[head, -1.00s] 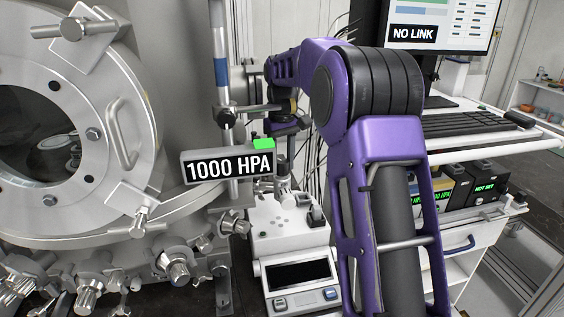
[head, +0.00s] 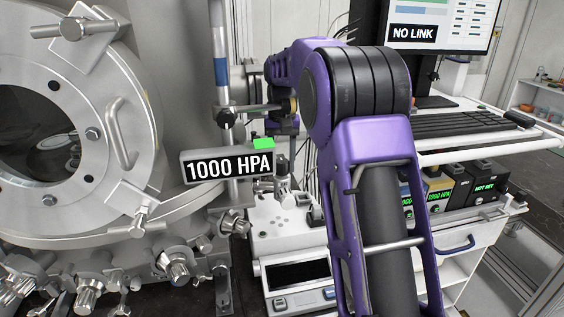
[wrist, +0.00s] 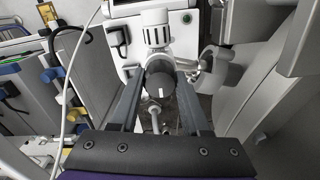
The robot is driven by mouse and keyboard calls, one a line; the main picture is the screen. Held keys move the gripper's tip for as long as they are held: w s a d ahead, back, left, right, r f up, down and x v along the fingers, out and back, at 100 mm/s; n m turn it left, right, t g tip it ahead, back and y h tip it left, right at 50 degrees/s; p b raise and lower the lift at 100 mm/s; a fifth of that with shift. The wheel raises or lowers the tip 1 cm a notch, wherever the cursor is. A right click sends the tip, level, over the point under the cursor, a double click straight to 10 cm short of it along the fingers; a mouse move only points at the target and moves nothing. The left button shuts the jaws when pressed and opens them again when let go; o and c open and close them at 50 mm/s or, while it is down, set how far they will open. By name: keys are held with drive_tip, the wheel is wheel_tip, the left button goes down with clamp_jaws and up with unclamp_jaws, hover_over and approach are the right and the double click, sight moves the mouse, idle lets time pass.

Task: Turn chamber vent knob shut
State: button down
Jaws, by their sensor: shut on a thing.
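In the wrist view, the dark round vent knob (wrist: 161,86) with a white index line faces the camera. Its line stands close to upright in the picture. My gripper (wrist: 160,78) has one dark finger on each side of the knob and is shut on it. The white ribbed fitting (wrist: 156,28) is just beyond the knob. In the head view the knob and my fingertips are not clear, since my purple arm reaches in front of that area. The steel vacuum chamber (head: 130,90) is at the left.
A gauge box (head: 228,166) reading 1000 HPA, with a green top, stands before the chamber. A white bench instrument (head: 296,275) sits below my arm. A monitor (head: 445,22) reading NO LINK and a keyboard (head: 465,124) are at the right. Several metal valves line the chamber's lower edge.

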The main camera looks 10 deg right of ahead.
idle(0.3)
drive_tip(key=shift+c, duration=1.9)
unclamp_jaws()
